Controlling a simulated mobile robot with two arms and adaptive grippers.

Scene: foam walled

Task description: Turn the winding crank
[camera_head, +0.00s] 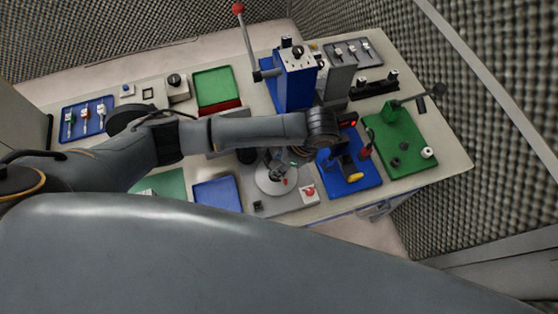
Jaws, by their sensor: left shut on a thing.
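A blue base plate (368,182) lies near the right front of the workbench. A dark mechanism stands on it, with a yellow grip (355,177) at its front and a small red part (366,154) at its right side. My left arm comes in from the left, and its gripper (360,143) is over this plate, shut on a small part that looks like the crank's handle. My wrist hides part of the mechanism, so the exact contact is unclear. My right gripper is not in view.
A tall blue box (296,82) with a red-knobbed lever (240,10) stands behind. A white disc (275,179) and red button (309,192) are left. The bench's right edge is clear.

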